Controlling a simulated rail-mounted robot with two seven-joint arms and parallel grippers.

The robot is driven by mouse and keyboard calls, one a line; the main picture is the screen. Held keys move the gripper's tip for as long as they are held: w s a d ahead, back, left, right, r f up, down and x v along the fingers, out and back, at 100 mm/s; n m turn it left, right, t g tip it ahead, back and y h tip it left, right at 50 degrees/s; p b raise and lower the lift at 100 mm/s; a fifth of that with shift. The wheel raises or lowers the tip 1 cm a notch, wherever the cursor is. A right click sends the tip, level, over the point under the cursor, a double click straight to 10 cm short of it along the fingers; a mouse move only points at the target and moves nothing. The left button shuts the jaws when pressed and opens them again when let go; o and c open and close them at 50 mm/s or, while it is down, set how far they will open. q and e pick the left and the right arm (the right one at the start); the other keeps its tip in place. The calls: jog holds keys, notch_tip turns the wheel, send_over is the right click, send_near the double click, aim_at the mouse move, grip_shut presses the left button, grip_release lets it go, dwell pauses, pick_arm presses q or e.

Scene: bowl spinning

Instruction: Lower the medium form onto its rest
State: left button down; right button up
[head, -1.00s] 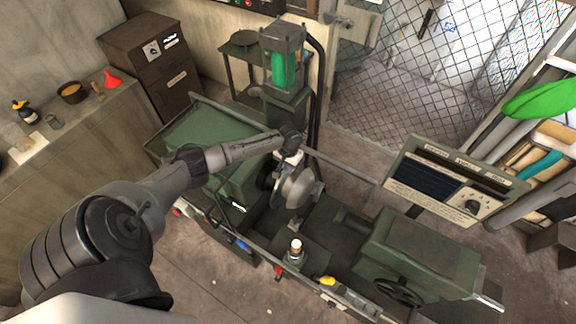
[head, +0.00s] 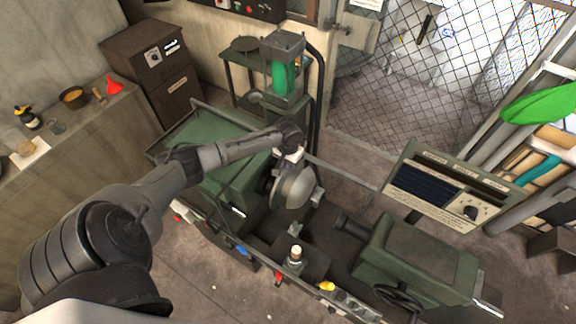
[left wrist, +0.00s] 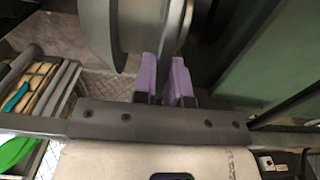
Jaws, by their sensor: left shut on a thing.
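The form (head: 295,189) is a smooth grey metal dome in the head view, hanging at the machine's headstock (head: 225,178). My left gripper (head: 289,157) is shut on its upper edge. In the left wrist view the gripper's purple fingers (left wrist: 166,76) straddle the thin rim of the grey form (left wrist: 112,30). I cannot tell whether the form still touches the spindle behind it. A green stand (head: 230,72) at the back has a dark disc (head: 245,43) on top and a paler round piece lower down. I cannot tell which spot is the form's rest. My right gripper is not in view.
The green tailstock (head: 415,255) stands to the right on the machine bed. A control panel (head: 455,188) is behind it. A small tool post (head: 295,253) rises in front.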

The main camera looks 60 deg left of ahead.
pick_arm(q)
jog(key=shift+r, duration=3.95)
